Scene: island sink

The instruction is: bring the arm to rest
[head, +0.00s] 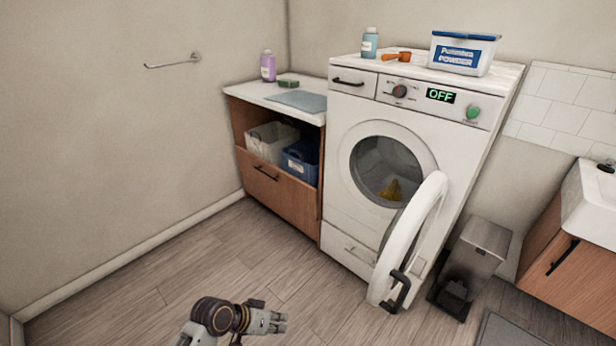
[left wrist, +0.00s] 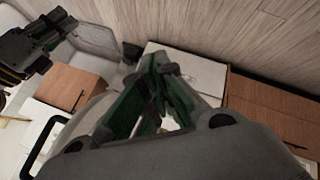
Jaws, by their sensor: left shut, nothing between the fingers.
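My left gripper (head: 275,321) is at the bottom middle of the head view, in the air over the floor and in front of the washing machine. It is shut and empty, apart from the machine and its door. In the left wrist view the fingers of the left gripper (left wrist: 168,72) meet at their tips. Part of what looks like my right gripper (left wrist: 52,30) shows at the top left of the left wrist view; how its fingers stand is unclear. The right gripper is outside the head view.
The washing machine (head: 350,215) has its round door (head: 421,235) swung open toward me, and a yellow cloth (head: 391,190) lies inside. A bin (head: 480,245) and a sink cabinet (head: 575,275) stand at the right. The floor (head: 160,275) at the left is clear.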

